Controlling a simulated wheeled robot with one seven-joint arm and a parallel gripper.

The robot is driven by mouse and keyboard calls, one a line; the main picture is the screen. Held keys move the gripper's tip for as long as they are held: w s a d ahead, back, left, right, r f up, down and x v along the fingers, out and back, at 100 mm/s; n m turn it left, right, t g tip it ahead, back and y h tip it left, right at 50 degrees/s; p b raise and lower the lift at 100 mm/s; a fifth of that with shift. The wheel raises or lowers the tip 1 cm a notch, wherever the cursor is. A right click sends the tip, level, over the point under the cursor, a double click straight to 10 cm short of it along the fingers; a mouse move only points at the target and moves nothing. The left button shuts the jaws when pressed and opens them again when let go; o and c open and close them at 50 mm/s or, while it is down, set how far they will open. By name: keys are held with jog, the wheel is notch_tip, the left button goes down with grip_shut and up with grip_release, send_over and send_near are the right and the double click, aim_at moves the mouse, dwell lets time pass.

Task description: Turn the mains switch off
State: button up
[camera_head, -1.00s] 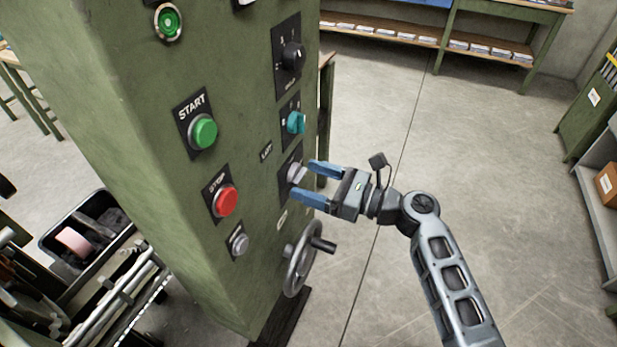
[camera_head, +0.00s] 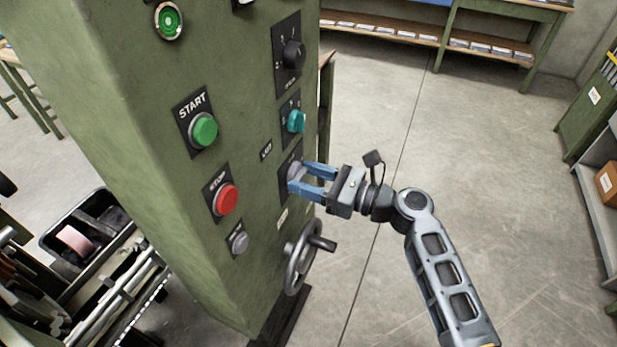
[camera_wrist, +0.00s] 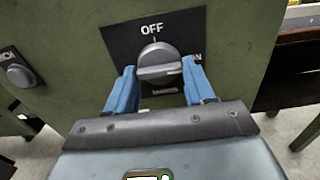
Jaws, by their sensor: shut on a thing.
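The mains switch is a grey rotary knob (camera_wrist: 158,62) on a black plate (camera_wrist: 118,42), with OFF above it and ON, partly hidden, to its right. The knob's raised grip lies roughly crosswise, and a short pale mark on it is toward the right, the ON side. My gripper (camera_wrist: 158,72) is shut on the knob, with one blue finger on each side. In the head view my gripper (camera_head: 299,178) reaches the green cabinet (camera_head: 150,180) from the right, and its fingers partly hide the knob (camera_head: 294,172).
A teal knob (camera_head: 296,121) and a black selector (camera_head: 293,55) are above the switch. Green START (camera_head: 203,131) and red STOP (camera_head: 227,199) buttons are to its left. A handwheel (camera_head: 300,255) sticks out below. The floor to the right is open.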

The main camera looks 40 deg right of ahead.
jog(key=shift+n, duration=0.4)
jog(key=n+b, duration=0.2)
jog(key=n, duration=0.1)
jog(key=shift+f+n, duration=0.1)
jog(key=shift+n, duration=0.2)
jog(key=shift+d+n+b, duration=0.1)
jog(key=shift+n+b, duration=4.35)
jog(key=shift+n, duration=2.35)
jog(key=shift+r, duration=0.2)
jog(key=o, duration=1)
